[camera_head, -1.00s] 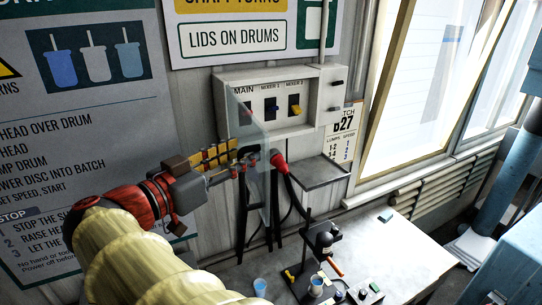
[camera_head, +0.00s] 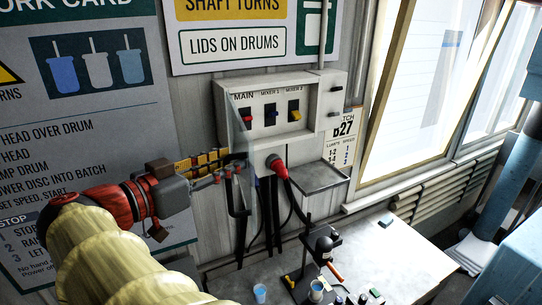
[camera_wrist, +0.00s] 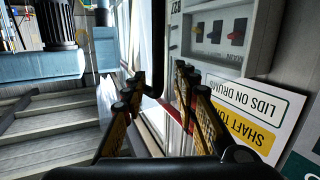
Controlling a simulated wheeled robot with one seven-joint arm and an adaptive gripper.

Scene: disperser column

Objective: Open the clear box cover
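The clear cover (camera_head: 238,128) is a thin see-through panel at the left side of the grey switch box (camera_head: 310,103). It stands swung outward from the box, seen nearly edge-on. The box's front, with its red, blue and yellow switches, shows uncovered. My gripper (camera_head: 236,167) is beside the lower part of the cover, at the left. In the wrist view its two fingers (camera_wrist: 157,91) stand apart with a gap between them. I cannot tell whether a finger touches the cover. The switches also show in the wrist view, upside down.
A red plug (camera_head: 277,165) with black cables hangs below the box. A small grey shelf (camera_head: 320,178) juts out at its right. The window is at the right.

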